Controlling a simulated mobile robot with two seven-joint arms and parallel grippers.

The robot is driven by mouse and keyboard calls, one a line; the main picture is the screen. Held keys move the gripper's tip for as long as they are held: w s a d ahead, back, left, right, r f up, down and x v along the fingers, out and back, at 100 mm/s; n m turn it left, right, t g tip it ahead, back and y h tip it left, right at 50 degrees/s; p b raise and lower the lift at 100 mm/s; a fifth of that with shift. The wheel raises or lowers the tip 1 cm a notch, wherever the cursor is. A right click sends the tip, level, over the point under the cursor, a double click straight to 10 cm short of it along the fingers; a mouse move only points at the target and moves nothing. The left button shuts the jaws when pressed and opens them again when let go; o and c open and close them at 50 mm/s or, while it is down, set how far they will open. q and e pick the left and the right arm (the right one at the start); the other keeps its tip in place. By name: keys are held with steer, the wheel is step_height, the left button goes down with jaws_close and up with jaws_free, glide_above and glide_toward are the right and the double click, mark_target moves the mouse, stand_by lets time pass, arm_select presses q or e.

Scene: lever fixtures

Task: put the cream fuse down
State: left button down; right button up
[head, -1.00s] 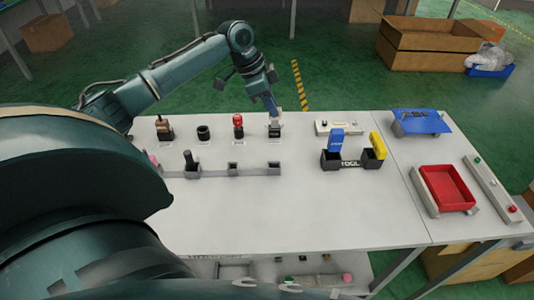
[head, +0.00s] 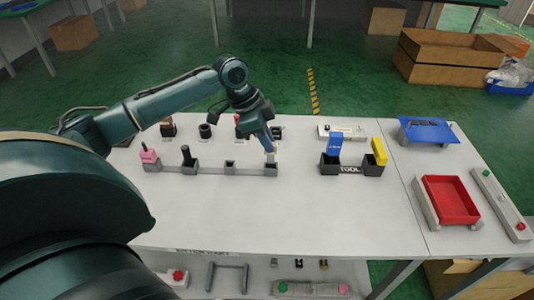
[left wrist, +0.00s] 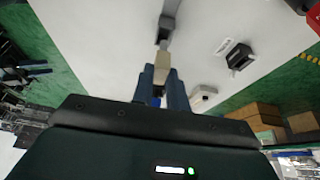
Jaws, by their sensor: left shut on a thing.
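My left gripper (head: 270,149) is shut on the cream fuse (left wrist: 155,75), which shows between its fingers in the left wrist view. In the head view the fuse is a small pale piece at the fingertips. It is over the rightmost grey socket (head: 271,169) of the front rail. I cannot tell whether the fuse touches the socket or is partly in it. In the left wrist view the fuse's far end points at the grey rail (left wrist: 166,22). My right gripper is not in view.
The front rail also holds a pink piece (head: 148,155), a dark peg (head: 186,154) and a small socket (head: 230,165). Dark holders stand behind it, one at right (head: 277,133). A tool holder (head: 351,169) with blue and yellow pieces stands right. The front table (head: 290,215) is clear.

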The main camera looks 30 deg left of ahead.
arm_select(q)
steer(key=shift+f, duration=2.05)
steer(key=c, duration=1.4)
jaws_free()
steer(key=shift+f, duration=0.15)
steer(key=v, duration=1.2)
steer(key=shift+s, duration=0.1)
